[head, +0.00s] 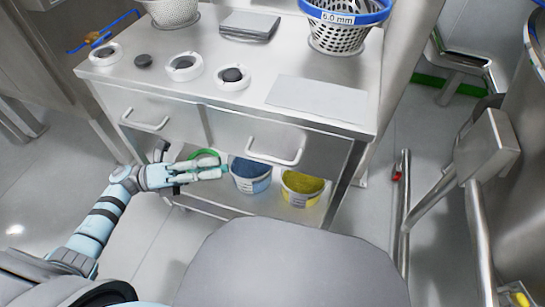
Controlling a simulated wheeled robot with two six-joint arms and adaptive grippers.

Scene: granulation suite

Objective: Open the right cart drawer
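The steel cart (185,40) stands in front of me with two drawers side by side under its top. The right cart drawer (240,131) has a pale bar handle (275,160), and its front looks flush with the cart, so it appears closed. The left cart drawer (180,116) also appears closed, with its own handle (147,125). My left gripper (222,168) is below the drawer fronts, left of and lower than the right handle, apart from it and seemingly empty. Its fingers are seen side-on, and their gap is unclear. My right gripper is out of view.
A blue tub (251,178) and a yellow tub (301,188) stand on the lower shelf, with a green-rimmed one partly hidden. A blue-rimmed basket (340,32), ring-shaped parts (183,67) and a flat plate (318,98) are on top. Steel pipes (402,205) stand at right.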

